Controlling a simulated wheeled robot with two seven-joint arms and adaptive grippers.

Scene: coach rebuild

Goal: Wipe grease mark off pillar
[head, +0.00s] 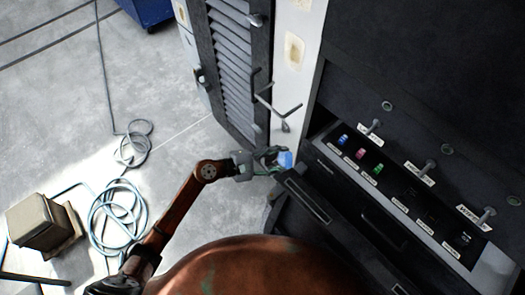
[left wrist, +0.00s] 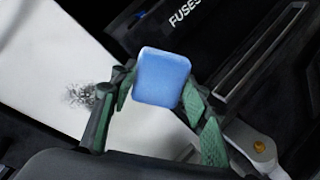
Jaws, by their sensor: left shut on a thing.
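My left gripper (head: 276,159) is shut on a blue sponge-like block (head: 286,159), which also shows between the green-padded fingers in the left wrist view (left wrist: 162,77). The white pillar (head: 287,85) stands between the louvred door and the dark cabinet. In the left wrist view the pillar (left wrist: 50,50) lies behind the gripper, with a dark speckled grease mark (left wrist: 82,95) just left of the left finger. The block appears apart from the mark. I cannot make out the mark in the head view. My right gripper is not in view.
An open drawer (head: 305,195) is right beside the gripper. Above it a tray holds several coloured fuses (head: 360,153). A louvred door (head: 228,60) with handles stands left of the pillar. Coiled hose (head: 118,210) and a box (head: 42,222) lie on the floor.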

